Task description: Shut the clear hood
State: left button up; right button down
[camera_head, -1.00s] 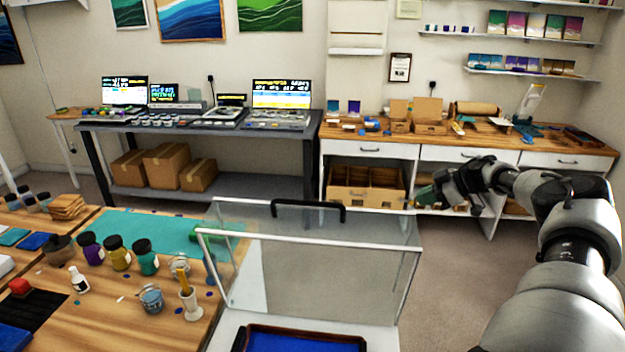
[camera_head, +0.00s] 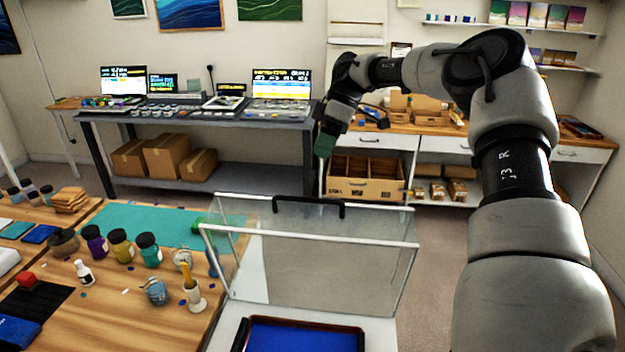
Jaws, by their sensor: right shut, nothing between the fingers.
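The clear hood (camera_head: 322,268) stands raised and open at the lower middle, a see-through box with pale edges. Its black handle (camera_head: 308,201) is on the far top edge. Below the hood's near side, a dark-rimmed tray (camera_head: 360,328) with a blue fill lies on a white base, partly cut off by the bottom edge. My right gripper (camera_head: 322,184) is shut and empty, pointing down just above the right end of the handle in the picture. I cannot tell whether it is beyond the handle in depth; no contact shows. My left gripper is not in view.
A wooden worktable (camera_head: 110,315) on the left holds jars, cups and a teal mat (camera_head: 165,224). A grey bench (camera_head: 235,124) with screens and a wooden counter (camera_head: 590,140) stand along the back wall. The floor between is clear.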

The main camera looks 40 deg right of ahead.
aim_at(313, 209)
jog(key=a+f+p, duration=0.1)
jog(key=s+a+f+p, duration=0.1)
jog(key=a+f, duration=0.1)
jog(key=s+a+f+p, duration=0.1)
jog(key=a+f, duration=0.1)
jog(key=shift+s+a+f, duration=0.15)
jog(key=shift+a, duration=0.05)
jog(key=shift+f, duration=0.1)
jog(key=shift+s, duration=0.1)
